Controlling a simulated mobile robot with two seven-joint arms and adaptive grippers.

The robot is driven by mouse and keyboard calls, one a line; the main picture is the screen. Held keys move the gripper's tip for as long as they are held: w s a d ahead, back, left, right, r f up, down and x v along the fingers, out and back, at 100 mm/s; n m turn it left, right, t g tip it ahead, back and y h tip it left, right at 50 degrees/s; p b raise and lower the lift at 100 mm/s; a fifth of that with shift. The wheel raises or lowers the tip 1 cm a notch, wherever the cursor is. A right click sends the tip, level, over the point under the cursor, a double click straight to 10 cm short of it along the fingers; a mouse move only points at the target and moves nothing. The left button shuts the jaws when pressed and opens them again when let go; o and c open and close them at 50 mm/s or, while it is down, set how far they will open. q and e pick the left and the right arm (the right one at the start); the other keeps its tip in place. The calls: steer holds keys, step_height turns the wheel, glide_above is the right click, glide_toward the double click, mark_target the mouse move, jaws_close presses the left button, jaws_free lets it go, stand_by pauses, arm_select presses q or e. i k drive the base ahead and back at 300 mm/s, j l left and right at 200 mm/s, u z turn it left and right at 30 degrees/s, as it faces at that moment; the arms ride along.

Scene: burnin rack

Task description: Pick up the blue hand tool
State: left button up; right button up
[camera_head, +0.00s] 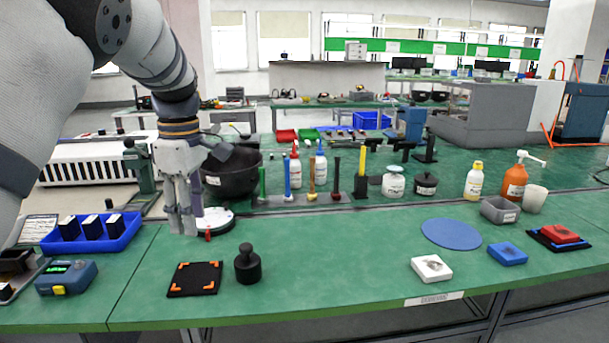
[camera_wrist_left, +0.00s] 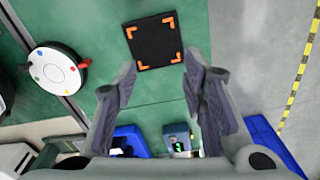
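The blue hand tool (camera_head: 287,177) is a slim upright stick in a row of tools on the green bench in the head view. It stands between a green hand tool (camera_head: 262,184) and an orange-yellow hand tool (camera_head: 311,177). My left gripper (camera_head: 183,222) hangs fingers-down to the left of and apart from that row, above the bench. In the left wrist view the left gripper (camera_wrist_left: 160,82) has its fingers spread with nothing between them. The blue tool does not show in the wrist view. My right gripper is out of view.
A white round dial (camera_head: 219,221) is beside my left gripper. A black pad with orange corners (camera_head: 195,279) and a black weight (camera_head: 247,266) are in front. A black bowl (camera_head: 231,176) stands left of the tools; bottles stand behind them. The front middle of the bench is clear.

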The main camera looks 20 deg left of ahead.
mark_target(287, 197)
steer(key=i, duration=1.3)
